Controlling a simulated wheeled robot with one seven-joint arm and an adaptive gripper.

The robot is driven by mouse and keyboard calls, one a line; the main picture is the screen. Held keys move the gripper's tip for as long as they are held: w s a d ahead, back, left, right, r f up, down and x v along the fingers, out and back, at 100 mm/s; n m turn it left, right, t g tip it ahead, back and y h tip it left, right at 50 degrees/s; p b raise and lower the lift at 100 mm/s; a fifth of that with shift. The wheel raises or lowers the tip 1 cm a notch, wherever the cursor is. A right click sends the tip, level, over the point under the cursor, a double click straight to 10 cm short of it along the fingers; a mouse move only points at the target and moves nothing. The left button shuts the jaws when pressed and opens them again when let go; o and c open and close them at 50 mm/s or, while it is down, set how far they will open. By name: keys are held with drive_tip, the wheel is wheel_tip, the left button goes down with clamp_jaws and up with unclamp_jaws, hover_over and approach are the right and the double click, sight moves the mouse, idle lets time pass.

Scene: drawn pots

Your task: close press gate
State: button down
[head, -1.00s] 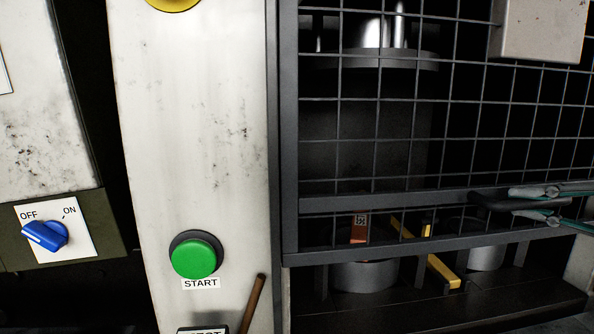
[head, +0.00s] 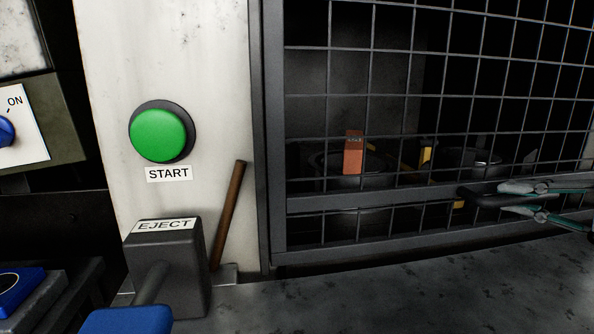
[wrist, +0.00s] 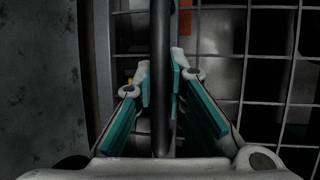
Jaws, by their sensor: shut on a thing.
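The press gate (head: 390,198) is a dark-framed wire mesh panel on the right in the head view. Its bottom bar is low, just above the grey bench surface, with a narrow dark gap visible at its left. A dark bar handle (head: 474,196) sticks out from the lower bar. My gripper (head: 505,198), with teal-lined fingers, reaches in from the right edge and is shut on this handle. In the wrist view the handle (wrist: 161,100) runs upright between the fingers (wrist: 162,80), with the mesh behind.
Behind the mesh stand a dark pot with an orange-red tag (head: 353,153) and another pot (head: 472,160). Left are a green START button (head: 158,136), a grey EJECT box (head: 165,265) with a blue-ended lever, and a leaning brown stick (head: 228,215). The bench (head: 400,295) in front is clear.

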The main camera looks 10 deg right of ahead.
drive_tip(key=shift+f, duration=0.5)
drive_tip(key=c, duration=1.6)
unclamp_jaws()
drive_tip(key=shift+r, duration=0.1)
drive_tip(key=shift+s+d+r, duration=0.15)
drive_tip(key=shift+s+d, duration=0.1)
drive_tip(key=shift+s, duration=0.25)
drive_tip(key=v, duration=1)
drive_tip(key=shift+s, duration=0.4)
drive_tip(key=shift+s+d, duration=0.1)
drive_tip(key=shift+d, duration=0.05)
